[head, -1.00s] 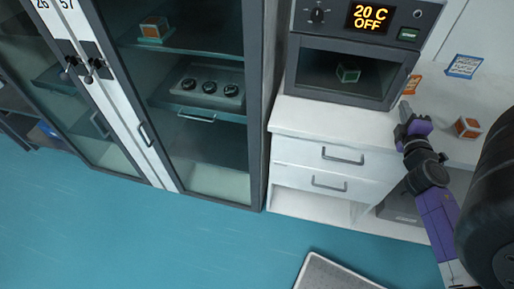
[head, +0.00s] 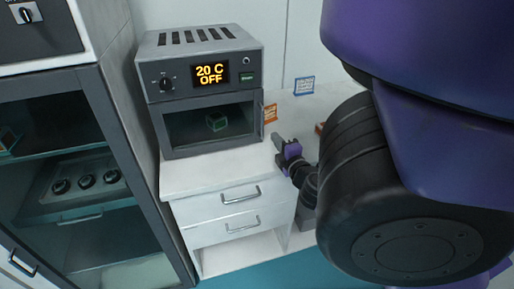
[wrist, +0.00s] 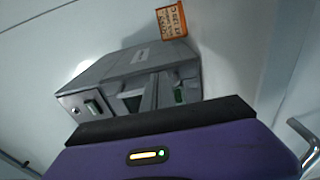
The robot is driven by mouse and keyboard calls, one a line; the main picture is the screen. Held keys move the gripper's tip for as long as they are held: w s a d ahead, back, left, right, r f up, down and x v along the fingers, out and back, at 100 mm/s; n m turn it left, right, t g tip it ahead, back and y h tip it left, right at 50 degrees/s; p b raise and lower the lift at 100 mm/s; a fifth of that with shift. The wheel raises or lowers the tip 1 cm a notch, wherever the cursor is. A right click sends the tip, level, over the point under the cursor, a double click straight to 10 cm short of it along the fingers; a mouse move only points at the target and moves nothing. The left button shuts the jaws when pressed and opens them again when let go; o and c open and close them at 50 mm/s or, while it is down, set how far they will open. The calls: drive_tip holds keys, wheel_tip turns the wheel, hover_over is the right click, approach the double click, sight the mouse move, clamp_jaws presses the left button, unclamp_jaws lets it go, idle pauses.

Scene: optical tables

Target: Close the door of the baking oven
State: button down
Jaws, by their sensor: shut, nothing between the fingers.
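The baking oven (head: 160,55) is a grey box on a white counter, with a display reading 20 C OFF. Below the panel, a dark framed front (head: 180,150) shows a green-edged cube (head: 217,121) inside. I cannot tell whether the door is fully shut or ajar. My gripper (head: 278,145) is shut and empty, just right of the oven's lower right front corner. Contact with the oven cannot be made out.
The white counter (head: 190,180) has drawers with handles below. A glass-fronted cabinet (head: 120,130) stands at the left. My arm covers much of the right side. Blue floor shows below.

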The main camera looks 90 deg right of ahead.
drive_tip(key=shift+s+a, duration=0.45)
drive_tip(key=shift+s, duration=0.15)
drive_tip(key=shift+s+b, duration=0.3)
drive_tip(key=shift+s, duration=0.05)
drive_tip(key=s+a+b, duration=0.1)
drive_tip(key=s+a, duration=0.1)
drive_tip(key=s, duration=0.5)
drive_tip(key=shift+s+a+b, duration=0.4)
